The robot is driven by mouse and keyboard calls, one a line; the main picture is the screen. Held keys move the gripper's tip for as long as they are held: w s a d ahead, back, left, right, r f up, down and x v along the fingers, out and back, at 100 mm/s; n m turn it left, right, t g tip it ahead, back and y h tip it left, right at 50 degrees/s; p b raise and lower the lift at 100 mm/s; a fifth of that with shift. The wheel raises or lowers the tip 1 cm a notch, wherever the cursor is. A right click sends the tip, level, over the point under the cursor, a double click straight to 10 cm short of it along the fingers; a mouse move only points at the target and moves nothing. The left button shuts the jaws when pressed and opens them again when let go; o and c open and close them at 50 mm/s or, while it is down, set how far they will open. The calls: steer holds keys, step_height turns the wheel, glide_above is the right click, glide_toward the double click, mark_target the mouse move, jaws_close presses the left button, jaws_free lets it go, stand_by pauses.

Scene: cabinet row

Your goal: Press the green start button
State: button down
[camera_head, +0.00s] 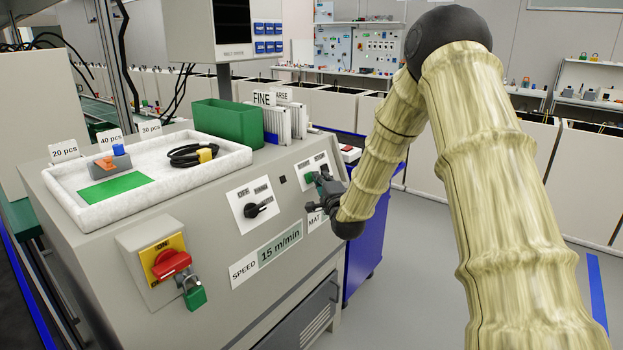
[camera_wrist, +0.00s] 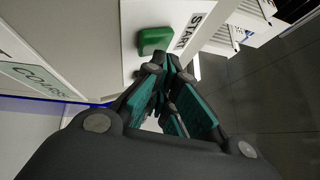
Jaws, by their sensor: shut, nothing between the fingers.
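The green start button (camera_wrist: 154,40) sits on a white plate marked START in the wrist view. In the head view the green button (camera_head: 309,177) shows on the sloping front of the grey machine, beside my gripper. My gripper (camera_wrist: 167,65) is shut and empty, its fingertips just below the button's lower edge in the wrist view. I cannot tell whether the tips touch the button or plate. In the head view my gripper (camera_head: 323,186) is at the panel's right end and partly hides the plate around the button.
A black rotary switch (camera_head: 258,209) and a SPEED display (camera_head: 279,248) are on the panel left of my gripper. A red switch (camera_head: 171,264) with a green padlock (camera_head: 193,293) is at lower left. A white tray (camera_head: 93,216) lies on top. A blue cabinet (camera_head: 366,245) stands behind.

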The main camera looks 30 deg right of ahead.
steer(key=shift+w+a+f, duration=0.15)
steer(key=shift+w+f, duration=0.05)
steer(key=shift+w, duration=0.15)
stand_by(0.7)
steer(key=shift+s+r, duration=0.1)
stand_by(0.4)
steer(key=shift+s+d+r, duration=0.25)
steer(key=shift+s+d, duration=0.05)
steer(key=shift+s, duration=0.3)
steer(key=shift+s, duration=0.1)
steer(key=s, duration=0.1)
steer(key=s+d+r+p, duration=0.1)
steer(key=s+r+p, duration=0.1)
steer(key=s, duration=0.1)
steer(key=shift+d, duration=0.35)
